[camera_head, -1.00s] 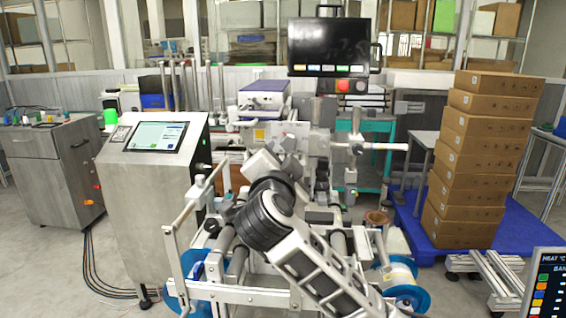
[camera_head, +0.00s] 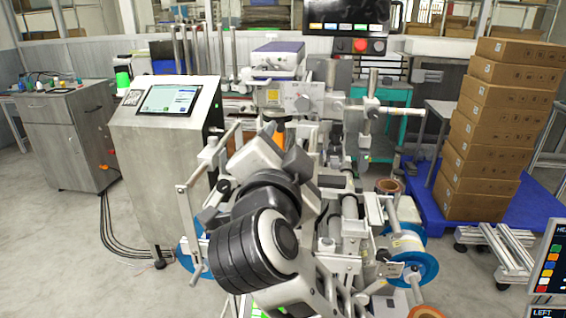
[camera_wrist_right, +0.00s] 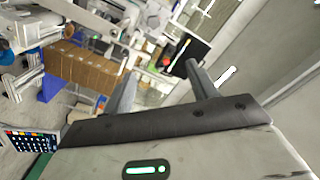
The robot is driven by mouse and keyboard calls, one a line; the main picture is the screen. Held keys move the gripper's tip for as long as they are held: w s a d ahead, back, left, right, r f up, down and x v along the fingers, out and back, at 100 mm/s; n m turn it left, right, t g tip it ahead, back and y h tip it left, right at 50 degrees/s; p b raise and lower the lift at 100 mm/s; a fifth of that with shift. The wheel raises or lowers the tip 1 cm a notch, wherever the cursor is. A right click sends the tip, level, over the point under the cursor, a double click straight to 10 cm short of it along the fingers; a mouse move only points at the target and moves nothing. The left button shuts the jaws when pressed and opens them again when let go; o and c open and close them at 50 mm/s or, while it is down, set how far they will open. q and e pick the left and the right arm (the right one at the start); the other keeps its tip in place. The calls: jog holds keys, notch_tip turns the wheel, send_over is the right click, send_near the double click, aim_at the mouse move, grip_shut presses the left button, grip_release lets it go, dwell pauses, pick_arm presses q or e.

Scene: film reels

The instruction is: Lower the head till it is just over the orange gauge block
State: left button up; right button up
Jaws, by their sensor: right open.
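A white machine head (camera_head: 290,95) stands at the middle, under a blue-topped box. A small orange piece (camera_head: 279,137), which may be the gauge block, shows just below it, mostly hidden behind my right arm. The gap between the head and this piece cannot be judged. My right gripper (camera_head: 287,148) is in front of the machine, below the head; its fingertips are hard to make out there. In the right wrist view its two fingers (camera_wrist_right: 161,88) stand apart with nothing between them. My left gripper is out of view.
A control console (camera_head: 160,150) with a lit screen stands left of the machine. Blue-flanged reels (camera_head: 412,268) sit low at the machine's right. Stacked cartons (camera_head: 490,140) stand on a blue pallet farther right. Open floor lies at the left front.

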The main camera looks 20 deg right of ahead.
jog(key=shift+v, duration=1.5)
